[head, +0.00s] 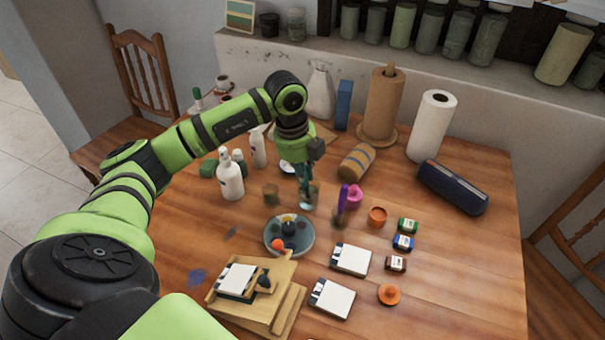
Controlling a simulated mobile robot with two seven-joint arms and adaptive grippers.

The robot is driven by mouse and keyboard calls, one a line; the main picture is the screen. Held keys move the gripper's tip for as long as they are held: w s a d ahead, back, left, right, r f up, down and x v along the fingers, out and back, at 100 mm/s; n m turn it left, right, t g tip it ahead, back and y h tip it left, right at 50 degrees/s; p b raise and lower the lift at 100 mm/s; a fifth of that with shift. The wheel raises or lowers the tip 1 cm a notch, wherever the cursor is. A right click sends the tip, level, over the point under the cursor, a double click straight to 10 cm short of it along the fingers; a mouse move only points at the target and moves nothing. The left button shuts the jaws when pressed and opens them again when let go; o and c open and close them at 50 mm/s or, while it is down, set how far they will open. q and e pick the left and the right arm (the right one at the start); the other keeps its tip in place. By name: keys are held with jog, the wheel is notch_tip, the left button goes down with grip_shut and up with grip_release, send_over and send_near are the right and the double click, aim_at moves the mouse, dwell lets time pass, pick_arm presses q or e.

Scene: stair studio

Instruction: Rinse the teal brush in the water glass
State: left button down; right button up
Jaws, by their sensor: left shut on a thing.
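My left gripper (308,160) reaches over the middle of the wooden table and points down. It is shut on the teal brush (304,180), which hangs below the fingers. The water glass (309,200) stands directly under it. The brush's lower end overlaps the glass in the head view; it looks to be inside, but the tip is too small to make out. My right gripper is not in view.
A round palette plate (270,247) lies in front of the glass. A purple brush in a small holder (341,208) and a pink pot (354,197) stand to the right. White bottles (230,180) stand left. A paper towel roll (432,125) stands behind.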

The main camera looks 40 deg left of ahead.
pick_arm(q)
jog(key=shift+w, duration=0.3)
jog(key=shift+s+d, duration=0.15)
jog(key=shift+s+d, duration=0.1)
jog(key=shift+d, duration=0.05)
jog(key=shift+s+a, duration=0.15)
jog(key=shift+a, duration=0.45)
jog(key=shift+d, duration=0.1)
jog(key=shift+d, duration=0.2)
jog(key=shift+r+p, duration=0.1)
jog(key=shift+p, duration=0.2)
jog(key=shift+r+p, duration=2.8)
jog(key=shift+r, duration=0.8)
